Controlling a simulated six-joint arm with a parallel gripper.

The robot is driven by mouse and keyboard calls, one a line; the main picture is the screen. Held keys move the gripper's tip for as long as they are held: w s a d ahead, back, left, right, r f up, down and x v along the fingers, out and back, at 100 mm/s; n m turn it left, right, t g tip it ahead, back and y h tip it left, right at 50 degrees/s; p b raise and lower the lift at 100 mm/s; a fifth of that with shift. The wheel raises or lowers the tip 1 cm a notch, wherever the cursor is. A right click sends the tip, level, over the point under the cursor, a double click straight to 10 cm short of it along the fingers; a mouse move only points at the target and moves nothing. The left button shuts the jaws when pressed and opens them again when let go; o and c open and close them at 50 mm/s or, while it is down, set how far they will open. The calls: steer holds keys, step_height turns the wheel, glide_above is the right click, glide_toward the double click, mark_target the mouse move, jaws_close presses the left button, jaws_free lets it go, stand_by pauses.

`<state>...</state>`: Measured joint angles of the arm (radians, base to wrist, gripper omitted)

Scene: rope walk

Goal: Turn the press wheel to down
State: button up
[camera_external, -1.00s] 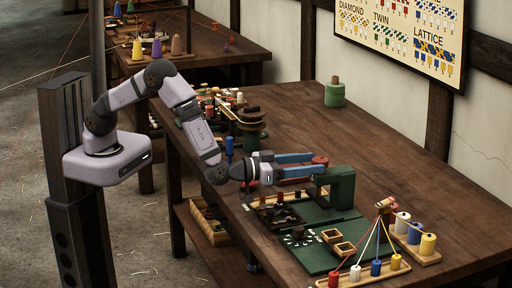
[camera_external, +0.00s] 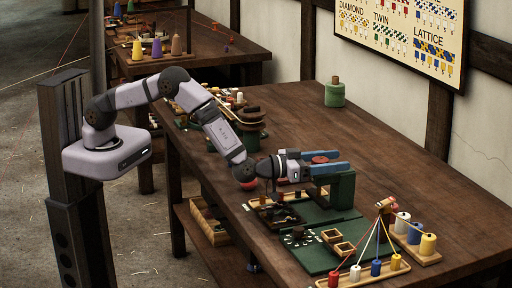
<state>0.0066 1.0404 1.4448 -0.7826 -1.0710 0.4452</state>
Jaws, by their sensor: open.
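The green press (camera_external: 343,190) stands on the right part of the table, at the back of a green mat. Its red press wheel (camera_external: 320,159) lies at the top of it. My gripper (camera_external: 341,161) reaches level over the press from the left. Its two blue fingers are spread apart, one on each side of the wheel. I cannot tell whether they touch it. Part of the wheel is hidden by the fingers, and its turn position cannot be read.
A dark parts tray (camera_external: 259,219) lies in front of the press. A green mat (camera_external: 310,262) holds small wooden frames. A rack with coloured bobbins (camera_external: 357,277) stands at the front right. A green spool (camera_external: 334,95) stands farther back, with bare table around it.

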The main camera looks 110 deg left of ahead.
steer(key=c, duration=1.1)
steer(key=shift+o, duration=0.2)
steer(key=shift+m+t+h+b, duration=0.3)
steer(key=shift+b, duration=0.1)
steer(key=shift+w+d+m+t+h+b, duration=0.2)
steer(key=shift+m+t+h+b, duration=0.25)
steer(key=shift+h, duration=0.25)
steer(key=o, duration=1.1)
steer(key=shift+s, duration=0.1)
steer(key=shift+c, duration=0.2)
